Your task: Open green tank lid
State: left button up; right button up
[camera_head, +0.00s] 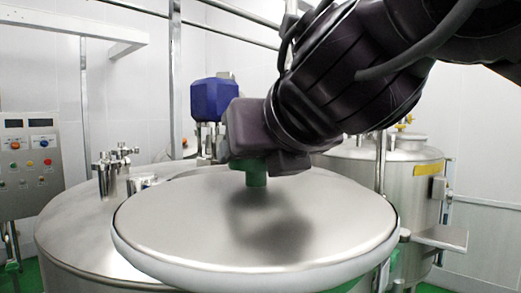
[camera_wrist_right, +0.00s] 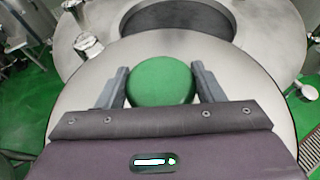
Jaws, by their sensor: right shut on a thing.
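The round steel tank lid (camera_head: 165,225) with a pale rim fills the lower middle of the head view. Its green knob (camera_head: 256,173) stands near its centre. My right gripper (camera_head: 256,163) comes from the upper right and is shut on the knob. In the right wrist view the green knob (camera_wrist_right: 162,80) sits between the two fingers, above the lid (camera_wrist_right: 240,75). Beyond the lid, a dark round opening (camera_wrist_right: 190,18) shows in the top of the steel tank (camera_head: 75,222). The lid overlaps the near part of the opening. My left gripper is not in view.
A control panel (camera_head: 28,165) stands at the left. Metal fittings (camera_head: 107,170) and a blue motor housing (camera_head: 212,99) rise behind the lid. Another steel tank (camera_head: 413,190) with a yellow label stands at the right. Green floor (camera_wrist_right: 30,110) shows around the tank.

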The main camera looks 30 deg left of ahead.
aim_at(279, 203)
jog(key=o, duration=1.2)
jog(key=shift+c, duration=0.2)
jog(key=shift+o, duration=1)
jog(key=shift+w+a, duration=0.1)
jog(key=shift+a, duration=0.05)
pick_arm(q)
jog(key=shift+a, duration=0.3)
pick_arm(e)
jog(key=b+v, duration=0.3)
jog(key=v, duration=0.3)
jog(key=shift+s+d+r, duration=0.1)
jog(key=shift+s+d, duration=0.15)
jog(key=shift+s+d+r, duration=0.25)
jog(key=shift+s+d, duration=0.05)
jog(key=shift+d, duration=0.05)
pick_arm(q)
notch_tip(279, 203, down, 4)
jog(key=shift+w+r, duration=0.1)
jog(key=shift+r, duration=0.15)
pick_arm(e)
jog(key=shift+w+a, duration=0.1)
